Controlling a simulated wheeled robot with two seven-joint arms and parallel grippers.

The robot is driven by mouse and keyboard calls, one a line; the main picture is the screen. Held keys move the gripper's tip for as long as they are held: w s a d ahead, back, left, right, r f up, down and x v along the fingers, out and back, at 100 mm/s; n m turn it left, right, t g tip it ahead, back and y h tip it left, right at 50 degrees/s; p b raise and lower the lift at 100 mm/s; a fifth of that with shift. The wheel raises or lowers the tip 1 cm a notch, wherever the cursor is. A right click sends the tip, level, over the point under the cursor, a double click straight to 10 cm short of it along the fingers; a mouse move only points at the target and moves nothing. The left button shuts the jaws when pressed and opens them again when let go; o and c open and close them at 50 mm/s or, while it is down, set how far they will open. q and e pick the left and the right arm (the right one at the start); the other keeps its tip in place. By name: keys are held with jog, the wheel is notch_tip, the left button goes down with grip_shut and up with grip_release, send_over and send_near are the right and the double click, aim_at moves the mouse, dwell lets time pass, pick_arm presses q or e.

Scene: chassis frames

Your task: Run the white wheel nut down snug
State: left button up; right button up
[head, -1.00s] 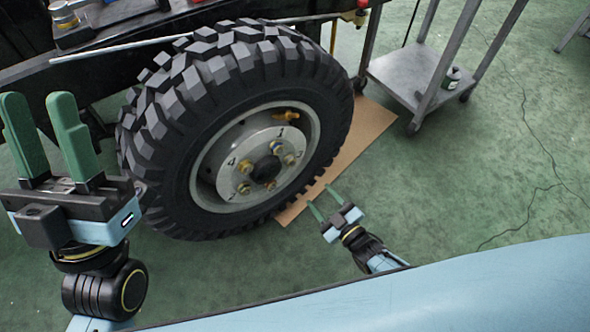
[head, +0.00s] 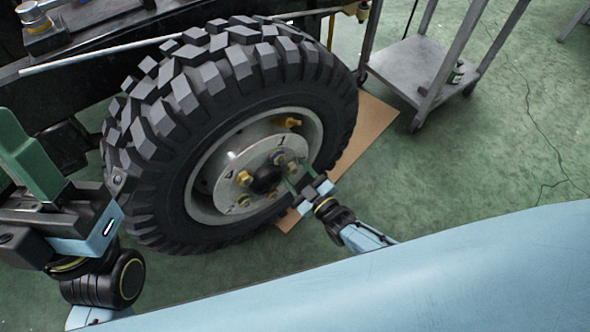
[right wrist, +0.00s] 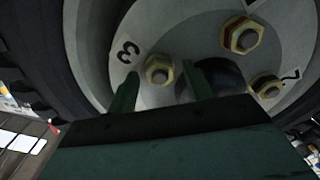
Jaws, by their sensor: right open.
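The wheel hub (head: 215,185) is a pale disc with printed numbers and several brass-coloured nuts. My right gripper (head: 294,176) is at the hub's lower right, open, its fingers pointing at the disc. In the right wrist view, a nut (right wrist: 159,70) with a pale hex face and yellow flange, beside the number 3, appears between the fingertips; contact is unclear. Two other nuts show there, one (right wrist: 242,36) with a red mark behind it, one (right wrist: 266,87) farther right. I cannot tell which nut is white. My left gripper (head: 12,165) is open, partly cut off at the left edge.
The large black tyre (head: 165,115) stands upright around the hub. A brown board (head: 368,125) lies on the green floor (head: 480,160) under it. A grey metal cart (head: 410,68) stands at upper right.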

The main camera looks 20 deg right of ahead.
jog(key=shift+c, duration=0.3)
jog(key=c, duration=0.9)
jog(key=shift+m, duration=2.9)
jog(key=o, duration=1)
jog(key=shift+c, duration=0.2)
jog(key=shift+a+r, duration=0.1)
